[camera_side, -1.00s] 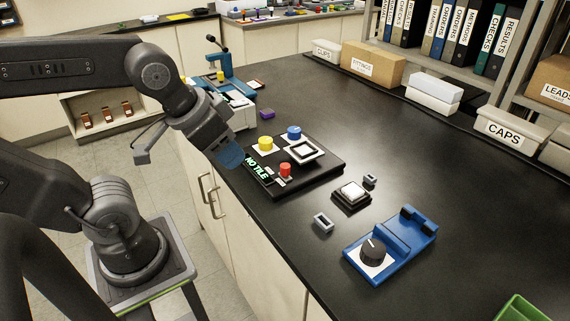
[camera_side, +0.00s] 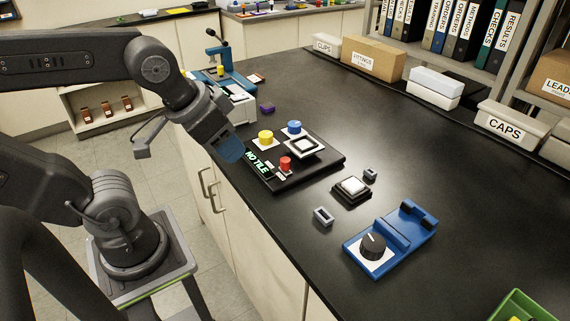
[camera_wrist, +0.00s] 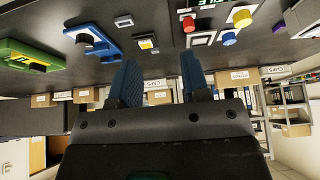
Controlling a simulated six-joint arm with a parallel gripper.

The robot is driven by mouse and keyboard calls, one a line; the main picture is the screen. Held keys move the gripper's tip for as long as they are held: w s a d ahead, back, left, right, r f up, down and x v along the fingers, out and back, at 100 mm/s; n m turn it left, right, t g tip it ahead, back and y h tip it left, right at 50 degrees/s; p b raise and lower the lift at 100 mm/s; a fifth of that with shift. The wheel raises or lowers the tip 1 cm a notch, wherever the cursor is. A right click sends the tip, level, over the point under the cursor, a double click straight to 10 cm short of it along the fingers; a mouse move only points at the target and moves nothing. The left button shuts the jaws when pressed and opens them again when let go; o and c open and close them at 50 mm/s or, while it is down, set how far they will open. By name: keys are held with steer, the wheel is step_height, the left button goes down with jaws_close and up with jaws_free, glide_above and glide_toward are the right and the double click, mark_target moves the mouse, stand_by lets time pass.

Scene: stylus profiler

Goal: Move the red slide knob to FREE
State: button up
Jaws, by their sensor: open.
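The red knob (camera_side: 285,163) stands on the front part of a black panel (camera_side: 318,174) on the bench. The panel's green display reads "NO TILE". In the wrist view the red knob (camera_wrist: 189,23) is at the top, beyond the fingertips and to the right of the left finger. My gripper (camera_side: 230,148) hangs at the bench's front edge, left of the panel and apart from the knob. In the wrist view my gripper (camera_wrist: 160,72) has two blue fingers spread wide with nothing between them. The FREE mark cannot be read in these frames.
A yellow knob (camera_side: 265,137), a blue knob (camera_side: 294,128) and a white-framed square holder (camera_side: 301,148) share the panel.

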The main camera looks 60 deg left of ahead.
steer(key=shift+o, duration=0.6)
steer(key=shift+w+a+r, duration=0.1)
steer(key=shift+w+r, duration=0.05)
steer(key=shift+w, duration=0.1)
steer(key=n+g, duration=0.3)
steer(key=g, duration=0.3)
glide_above(286, 159)
step_height(286, 159, down, 14)
steer(key=shift+r, duration=0.1)
steer(key=shift+c, duration=0.3)
jaws_close()
